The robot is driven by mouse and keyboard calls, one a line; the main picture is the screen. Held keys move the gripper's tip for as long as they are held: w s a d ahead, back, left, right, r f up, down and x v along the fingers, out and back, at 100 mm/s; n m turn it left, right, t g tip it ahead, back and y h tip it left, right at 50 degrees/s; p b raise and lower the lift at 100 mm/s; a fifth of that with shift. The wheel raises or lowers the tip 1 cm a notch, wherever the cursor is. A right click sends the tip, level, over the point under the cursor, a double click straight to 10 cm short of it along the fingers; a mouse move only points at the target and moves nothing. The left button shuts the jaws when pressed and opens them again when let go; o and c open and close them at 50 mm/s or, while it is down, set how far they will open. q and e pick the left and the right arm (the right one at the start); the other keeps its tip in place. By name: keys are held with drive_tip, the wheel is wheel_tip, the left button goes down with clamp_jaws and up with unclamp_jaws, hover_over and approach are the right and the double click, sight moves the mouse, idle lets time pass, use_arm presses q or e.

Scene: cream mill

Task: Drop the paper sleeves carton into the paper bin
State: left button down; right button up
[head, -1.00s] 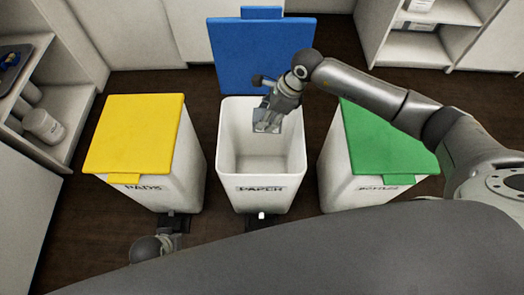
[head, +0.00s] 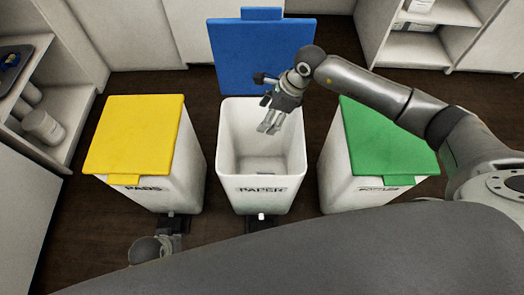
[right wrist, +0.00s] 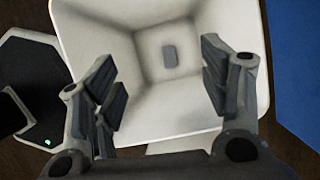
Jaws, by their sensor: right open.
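The paper bin (head: 230,150) stands in the middle, white and labelled PAPER, with its blue lid (head: 262,55) raised behind it. My right gripper (head: 268,128) is over its opening, pointing down, open and empty. In the right wrist view its fingers (right wrist: 160,90) are spread apart above the bin. A small grey block, apparently the paper sleeves carton (right wrist: 169,53), shows between them, deep in the bin and apart from the fingers. My left gripper (head: 172,238) is partly in view by the front of the yellow-lidded bin; its fingers are unclear.
The yellow-lidded PADS bin (head: 137,135) is shut on the left. The green-lidded bin (head: 385,140) is shut on the right. Shelves with a white tub (head: 43,127) stand at the left, and another shelf unit (head: 420,45) at the back right. Dark floor shows between the bins.

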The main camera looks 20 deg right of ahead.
drive_tip(key=v, duration=1)
drive_tip(key=shift+d+r, duration=0.15)
drive_tip(key=shift+r, duration=0.25)
